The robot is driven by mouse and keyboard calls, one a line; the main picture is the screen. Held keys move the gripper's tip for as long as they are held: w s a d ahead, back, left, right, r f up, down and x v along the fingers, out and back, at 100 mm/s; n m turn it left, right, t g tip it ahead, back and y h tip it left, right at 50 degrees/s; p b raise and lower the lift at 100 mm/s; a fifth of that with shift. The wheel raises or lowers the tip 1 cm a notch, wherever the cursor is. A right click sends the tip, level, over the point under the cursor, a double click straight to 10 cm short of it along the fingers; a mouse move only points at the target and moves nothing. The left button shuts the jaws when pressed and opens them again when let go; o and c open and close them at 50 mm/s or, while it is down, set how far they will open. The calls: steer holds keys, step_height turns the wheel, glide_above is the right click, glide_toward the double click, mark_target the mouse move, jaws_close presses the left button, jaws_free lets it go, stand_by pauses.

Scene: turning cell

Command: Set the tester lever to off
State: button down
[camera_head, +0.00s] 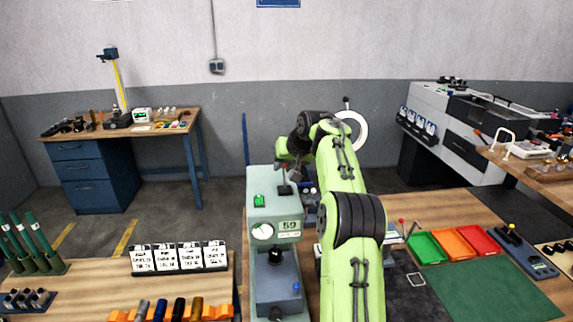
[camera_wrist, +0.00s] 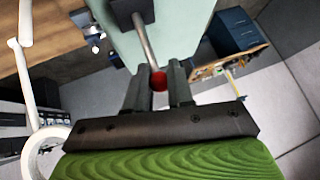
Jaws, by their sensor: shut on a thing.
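The tester (camera_head: 262,212) is a pale green machine with a "59" label, a round dial and a green button on top. In the wrist view its lever (camera_wrist: 145,40) is a metal rod rising from a black base (camera_wrist: 128,8) and ending in a red knob (camera_wrist: 159,76). My gripper (camera_wrist: 158,88) has its two dark fingers on either side of the red knob, shut on it. I cannot read any on or off marking.
My green arm crosses the middle of the head view. Green, orange and red trays (camera_head: 450,258) lie right of it on a bench. Labelled boxes (camera_head: 180,258) stand on the left bench. A white ring-shaped part (camera_head: 362,128) stands behind my arm.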

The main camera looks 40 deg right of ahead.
steer(key=shift+f, duration=0.15)
stand_by(0.5)
steer(key=c, duration=1)
jaws_free()
steer(key=shift+c, duration=0.2)
steer(key=v, duration=1.5)
steer(key=shift+r, duration=0.5)
steer(key=shift+d, duration=0.15)
